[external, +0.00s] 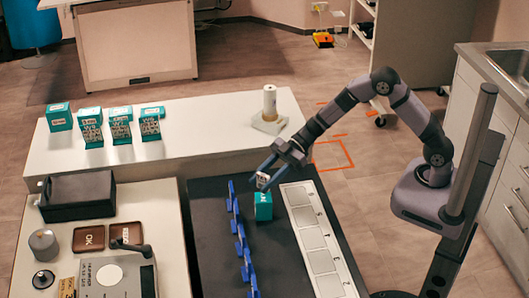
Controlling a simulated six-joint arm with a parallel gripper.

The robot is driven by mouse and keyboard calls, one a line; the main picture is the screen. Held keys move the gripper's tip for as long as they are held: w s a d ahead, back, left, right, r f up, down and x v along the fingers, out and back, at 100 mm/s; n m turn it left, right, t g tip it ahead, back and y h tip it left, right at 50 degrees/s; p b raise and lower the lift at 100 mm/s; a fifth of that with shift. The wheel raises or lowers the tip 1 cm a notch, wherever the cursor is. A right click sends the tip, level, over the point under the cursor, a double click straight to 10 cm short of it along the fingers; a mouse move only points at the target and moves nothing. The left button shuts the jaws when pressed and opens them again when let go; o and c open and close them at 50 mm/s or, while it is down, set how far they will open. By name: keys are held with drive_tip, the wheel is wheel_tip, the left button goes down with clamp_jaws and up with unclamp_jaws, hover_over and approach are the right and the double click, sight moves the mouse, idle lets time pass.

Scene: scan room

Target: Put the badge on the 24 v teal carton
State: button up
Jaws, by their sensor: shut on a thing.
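My gripper (264,178) is shut on a small pale badge (263,180), held low at the fingertips. A teal carton (264,208) stands on the dark mat directly below it in the picture. I cannot tell whether the badge touches the carton's top or hangs just above it. Several more teal cartons stand in a row on the white table at the back left, among them one at the far left end (60,119) and one at the right end (151,124). Their white labels are too small to read, so I cannot tell which is 24 V.
Blue dividers (239,240) run left of the carton, and a pale strip of marked squares (317,240) lies to its right. A white roll (269,102) stands at the back. A black box (78,196) and brown trays (89,238) are at left. The mat's front is clear.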

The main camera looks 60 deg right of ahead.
drive_tip(key=shift+f, duration=1.8)
drive_tip(key=shift+f, duration=0.2)
drive_tip(key=o, duration=1)
drive_tip(key=shift+r, duration=0.1)
drive_tip(key=shift+r, duration=0.15)
drive_tip(key=b+v, duration=0.1)
drive_tip(key=v, duration=1.1)
